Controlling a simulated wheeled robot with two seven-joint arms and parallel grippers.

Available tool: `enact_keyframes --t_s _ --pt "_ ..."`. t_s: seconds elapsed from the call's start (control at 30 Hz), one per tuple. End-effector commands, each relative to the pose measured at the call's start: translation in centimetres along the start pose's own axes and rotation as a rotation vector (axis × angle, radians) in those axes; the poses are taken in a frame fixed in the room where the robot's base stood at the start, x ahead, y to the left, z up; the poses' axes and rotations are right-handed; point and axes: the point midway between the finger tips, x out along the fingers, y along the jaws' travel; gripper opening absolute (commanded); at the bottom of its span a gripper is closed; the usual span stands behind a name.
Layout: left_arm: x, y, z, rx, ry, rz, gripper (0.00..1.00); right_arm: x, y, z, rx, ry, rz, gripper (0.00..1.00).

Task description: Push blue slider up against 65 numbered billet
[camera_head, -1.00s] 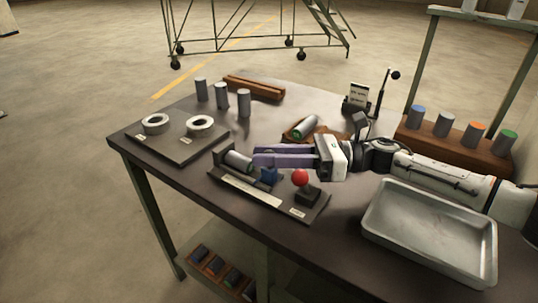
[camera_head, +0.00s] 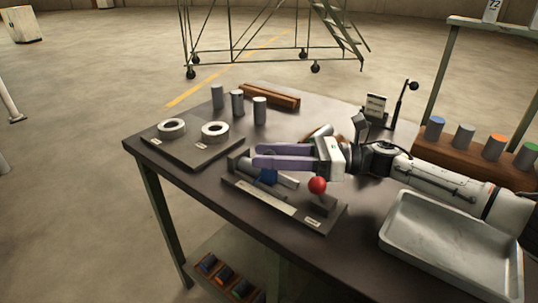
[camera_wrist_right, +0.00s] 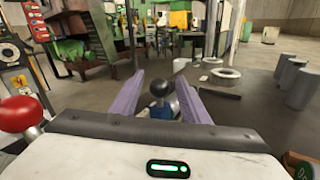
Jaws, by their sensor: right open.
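The blue slider (camera_head: 269,177) sits on the long fixture (camera_head: 263,198) on the table. My right gripper (camera_head: 257,157) is open above it, purple fingers pointing left. In the right wrist view, the slider (camera_wrist_right: 160,111) shows between the fingers, with a dark ball knob (camera_wrist_right: 159,88) above it. A grey billet (camera_head: 247,167) lies in the fixture's left end, mostly hidden behind the fingers. I cannot read its number, nor tell whether the slider touches it. My left gripper is not in view.
A red ball knob (camera_head: 317,185) stands at the fixture's right end. A metal tray (camera_head: 452,275) is at the right front. A plate with two rings (camera_head: 215,131) and several upright billets (camera_head: 260,111) stand further left and back. A brown rack (camera_head: 459,152) stands at the right.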

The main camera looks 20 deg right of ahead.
Motion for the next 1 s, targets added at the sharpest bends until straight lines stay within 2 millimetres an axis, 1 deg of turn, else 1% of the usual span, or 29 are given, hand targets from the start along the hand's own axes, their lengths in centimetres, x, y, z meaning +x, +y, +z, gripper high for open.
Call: enact_keyframes --t_s 0.17,0.4,0.53,0.6,0.7,1.0 --pt "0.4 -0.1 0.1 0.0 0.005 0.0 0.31 -2.4 -0.1 -0.3 0.001 0.002 -0.005 0.41" --pt "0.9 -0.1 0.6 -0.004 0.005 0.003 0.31 -7.1 -0.1 -0.3 0.002 0.002 -0.004 0.41" --pt "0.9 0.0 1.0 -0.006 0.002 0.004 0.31 -9.0 -0.1 -0.2 0.002 0.002 -0.003 0.41" --pt "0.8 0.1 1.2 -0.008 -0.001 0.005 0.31 -9.6 -0.1 -0.1 0.001 0.001 -0.003 0.41" --pt "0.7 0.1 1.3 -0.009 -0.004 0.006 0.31 -10.1 0.0 -0.1 0.001 0.0 -0.001 0.41" --pt "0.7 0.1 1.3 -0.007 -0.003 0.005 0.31 -10.1 0.0 0.0 0.0 0.0 -0.001 0.41"
